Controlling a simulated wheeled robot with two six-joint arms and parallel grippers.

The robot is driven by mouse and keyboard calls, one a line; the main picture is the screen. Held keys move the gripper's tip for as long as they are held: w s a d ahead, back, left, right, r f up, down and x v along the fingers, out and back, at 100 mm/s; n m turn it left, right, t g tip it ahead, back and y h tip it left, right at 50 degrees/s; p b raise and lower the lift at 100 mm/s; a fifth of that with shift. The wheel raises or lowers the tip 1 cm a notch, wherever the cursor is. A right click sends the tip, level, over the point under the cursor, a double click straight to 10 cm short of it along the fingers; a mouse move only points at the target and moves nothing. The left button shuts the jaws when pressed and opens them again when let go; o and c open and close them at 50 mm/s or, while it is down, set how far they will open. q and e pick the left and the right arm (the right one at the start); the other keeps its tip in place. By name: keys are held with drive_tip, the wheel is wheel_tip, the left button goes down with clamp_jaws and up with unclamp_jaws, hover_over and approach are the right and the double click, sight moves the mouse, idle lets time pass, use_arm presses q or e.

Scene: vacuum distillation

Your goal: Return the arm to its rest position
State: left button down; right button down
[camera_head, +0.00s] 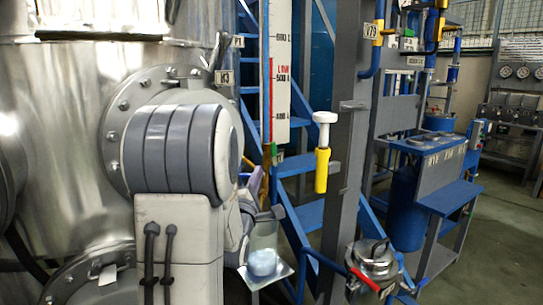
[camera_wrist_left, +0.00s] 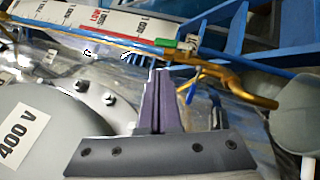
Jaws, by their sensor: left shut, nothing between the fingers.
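My left arm (camera_head: 180,150) is bent up close in front of the large steel vessel in the head view, and its links hide most of the left gripper there. In the left wrist view the left gripper (camera_wrist_left: 159,75) shows two purple fingers pressed together with nothing between them. The fingertips are near a thin brass-coloured pipe and a blue pipe, but I cannot tell the distance. My right gripper is not in view.
The steel vessel (camera_head: 75,120) with bolted flanges stands close at left. A glass beaker (camera_head: 262,235) with pale blue content stands beside my arm. Open floor (camera_head: 490,240) lies at far right.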

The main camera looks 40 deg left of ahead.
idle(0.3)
use_arm(q)
drive_tip(key=w+d+f+m+g+h, duration=0.1)
drive_tip(key=w+d+f+m+h, duration=0.1)
drive_tip(key=d+f+m+h, duration=0.3)
drive_tip(key=w+d+f+m+g, duration=0.1)
drive_tip(key=w+d+m+g, duration=0.1)
drive_tip(key=d, duration=0.5)
drive_tip(key=s+d+f+m+g+h, duration=0.25)
drive_tip(key=d+f+m, duration=0.2)
drive_tip(key=d, duration=0.35)
drive_tip(key=s+d+f+m+g+h, duration=0.25)
drive_tip(key=d+m, duration=0.25)
drive_tip(key=d, duration=0.3)
drive_tip(key=s+d+f+m+g, duration=0.35)
drive_tip(key=s+d+m, duration=0.2)
drive_tip(key=s, duration=0.35)
drive_tip(key=s+d+f+m+g, duration=0.2)
drive_tip(key=s+d+m+g, duration=0.3)
drive_tip(key=s, duration=0.3)
drive_tip(key=s+m+g, duration=0.3)
drive_tip(key=s+m, duration=0.4)
drive_tip(key=s, duration=0.3)
wheel_tip(320, 180, up, 26)
drive_tip(key=p, duration=2.6)
drive_tip(key=shift+w+r+n, duration=0.15)
drive_tip(key=shift+w+n, duration=0.05)
drive_tip(key=shift+n, duration=0.2)
